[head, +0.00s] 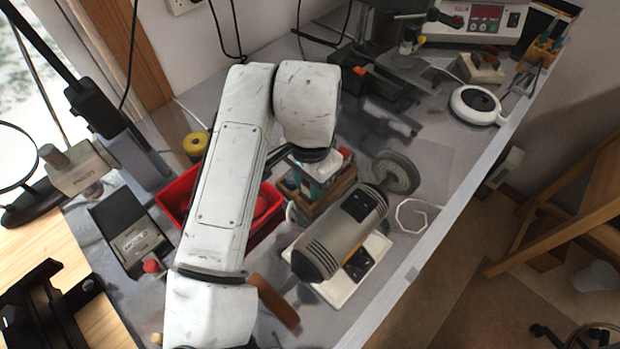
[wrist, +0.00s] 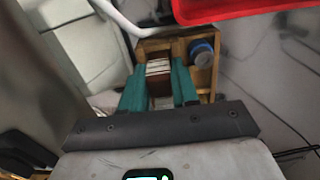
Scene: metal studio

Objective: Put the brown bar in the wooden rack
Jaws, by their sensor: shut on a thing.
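My gripper (wrist: 160,80) has teal fingers shut on the brown bar (wrist: 160,88), of which only a dark brown face shows between them. In the head view my gripper (head: 320,172) is low over the wooden rack (head: 322,207), beneath my wrist, and the bar cannot be made out there. The rack also shows in the wrist view (wrist: 207,80), around and beyond the fingertips, with a blue round item in its right part. Pale and reddish striped pieces show between the fingertips. I cannot tell whether the bar touches the rack.
A red bin (head: 178,194) stands left of the rack, partly behind my arm. A bench grinder (head: 340,235) with a grey wheel stands close on the right. A reddish-brown strip (head: 274,302) lies near the front. Clear bench lies around the right edge.

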